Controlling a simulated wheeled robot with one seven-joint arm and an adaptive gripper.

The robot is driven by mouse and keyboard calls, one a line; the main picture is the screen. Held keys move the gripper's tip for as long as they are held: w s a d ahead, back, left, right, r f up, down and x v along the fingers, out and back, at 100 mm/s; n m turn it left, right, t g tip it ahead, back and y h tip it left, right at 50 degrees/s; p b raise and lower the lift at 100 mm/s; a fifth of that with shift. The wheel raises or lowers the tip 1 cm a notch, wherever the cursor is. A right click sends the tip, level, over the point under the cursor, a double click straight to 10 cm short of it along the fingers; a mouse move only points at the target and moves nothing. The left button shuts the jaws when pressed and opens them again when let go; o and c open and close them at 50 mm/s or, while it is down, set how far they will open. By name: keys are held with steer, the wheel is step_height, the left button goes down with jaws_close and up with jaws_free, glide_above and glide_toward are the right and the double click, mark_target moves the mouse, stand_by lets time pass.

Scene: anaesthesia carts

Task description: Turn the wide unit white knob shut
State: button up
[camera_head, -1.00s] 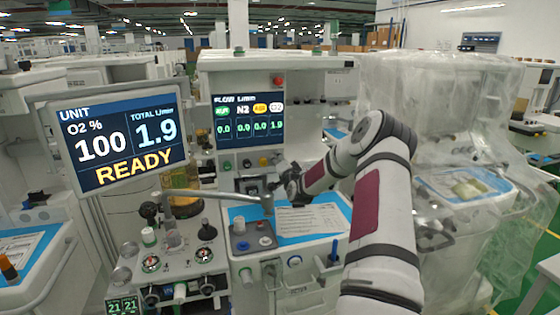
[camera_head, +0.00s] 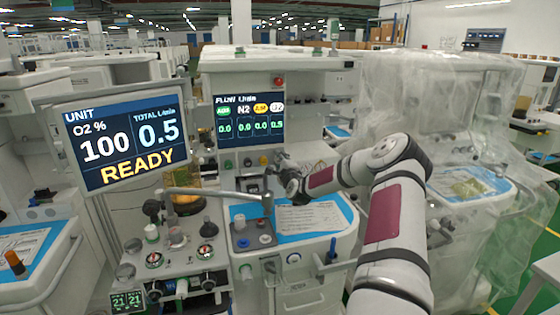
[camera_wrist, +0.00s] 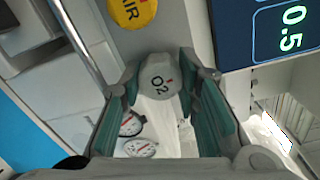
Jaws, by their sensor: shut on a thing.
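The white knob (camera_wrist: 159,74), marked O2 with a small red line, sits between the two fingers of my gripper (camera_wrist: 160,86) in the wrist view. The gripper is shut on the knob's sides. In the head view my gripper (camera_head: 282,172) reaches the unit's front panel just below the flow screen (camera_head: 249,119) and hides the white knob. The flow screen's last column, the white O2 one, reads 0.5. The large tilted screen (camera_head: 122,139) reads O2 100 %, total 0.5 L/min, READY.
A yellow AIR knob (camera_wrist: 134,10) is close beside my gripper in the wrist view. Green and dark knobs sit farther left on the panel. A grey bent arm (camera_head: 228,194) stands below. A plastic-covered unit (camera_head: 462,150) stands to the right of my arm.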

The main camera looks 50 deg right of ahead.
steer(key=shift+f+m, duration=0.1)
steer(key=shift+m, duration=0.8)
steer(key=o, duration=0.9)
steer(key=shift+s, duration=0.1)
steer(key=v, duration=1.2)
steer(key=shift+a, duration=0.1)
